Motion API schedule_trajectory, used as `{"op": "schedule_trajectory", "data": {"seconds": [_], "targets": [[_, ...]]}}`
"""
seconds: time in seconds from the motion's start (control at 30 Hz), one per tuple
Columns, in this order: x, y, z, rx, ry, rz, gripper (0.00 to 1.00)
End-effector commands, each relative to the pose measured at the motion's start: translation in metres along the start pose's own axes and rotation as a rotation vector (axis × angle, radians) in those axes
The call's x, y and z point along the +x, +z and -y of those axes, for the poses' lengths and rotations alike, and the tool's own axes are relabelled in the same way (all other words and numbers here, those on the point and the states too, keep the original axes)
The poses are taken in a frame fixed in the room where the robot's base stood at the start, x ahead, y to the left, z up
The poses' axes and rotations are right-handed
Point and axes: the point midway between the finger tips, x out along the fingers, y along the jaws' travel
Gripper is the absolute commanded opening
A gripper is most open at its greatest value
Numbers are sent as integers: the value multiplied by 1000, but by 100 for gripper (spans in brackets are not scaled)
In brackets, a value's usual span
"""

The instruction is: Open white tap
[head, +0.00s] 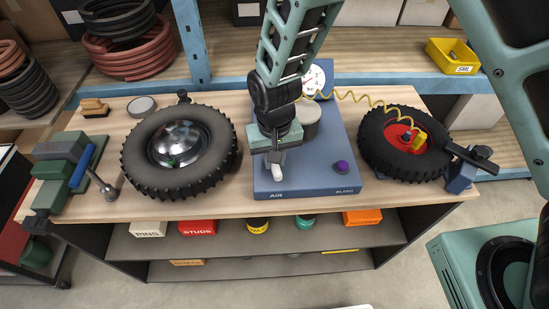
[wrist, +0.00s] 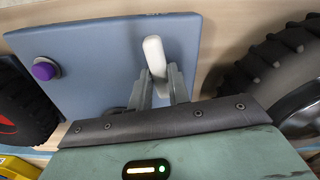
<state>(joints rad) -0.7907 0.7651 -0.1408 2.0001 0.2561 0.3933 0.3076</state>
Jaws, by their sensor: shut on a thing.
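The white tap (head: 278,169) is a short white lever on the blue panel (head: 310,180), above the word AIR. In the wrist view the white tap (wrist: 153,52) stands out from the panel (wrist: 95,62), its lower part between my fingers. My gripper (head: 273,156) reaches down over the panel from above and is shut on the tap. Its two grey fingers also show in the wrist view (wrist: 161,82). The tap's base is partly hidden by the fingers.
A purple knob (head: 341,167) marked BLEED sits right of the tap. A dial gauge (head: 314,80) and a yellow coiled hose (head: 365,98) are behind. A vise (head: 65,170) is at the bench's left end.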

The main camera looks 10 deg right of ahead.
Motion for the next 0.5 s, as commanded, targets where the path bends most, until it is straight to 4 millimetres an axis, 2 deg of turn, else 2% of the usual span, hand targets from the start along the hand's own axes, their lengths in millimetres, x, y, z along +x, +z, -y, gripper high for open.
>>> {"op": "schedule_trajectory", "data": {"seconds": [0.5], "targets": [[1, -1, 1, -481, -1, -2, 0]]}}
